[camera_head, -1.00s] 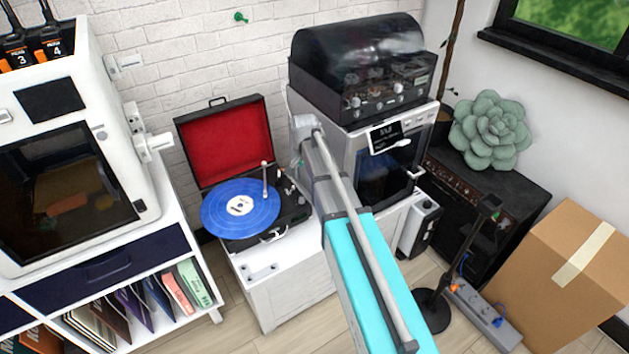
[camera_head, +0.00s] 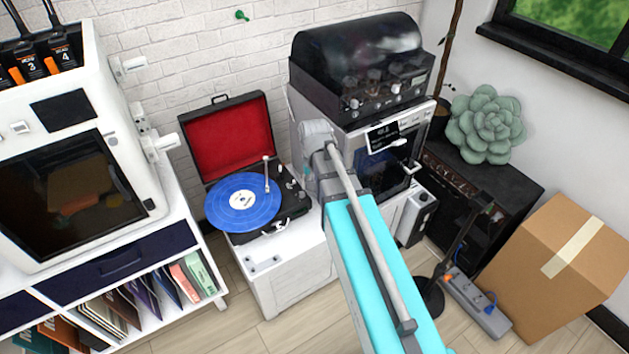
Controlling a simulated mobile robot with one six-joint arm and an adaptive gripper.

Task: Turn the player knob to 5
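The player is an open black suitcase turntable (camera_head: 298,203) with a red-lined lid (camera_head: 231,136), a blue record (camera_head: 242,202) and a tonearm (camera_head: 267,173). It stands on a white cabinet. Small silver controls (camera_head: 290,184) sit on the right side of its deck; which is the knob and its setting are too small to read. My arm reaches in from the bottom, with its grey wrist (camera_head: 317,134) just right of the player, in front of the oven-like machine. My gripper's fingers are hidden by the wrist, so their opening and any contact do not show.
A white machine with a dark door (camera_head: 368,182) and a black-lidded unit (camera_head: 365,60) on it stand close right of the player. A white printer (camera_head: 70,185) is at left. A black stand, a power strip (camera_head: 478,305) and a cardboard box (camera_head: 562,265) are at right.

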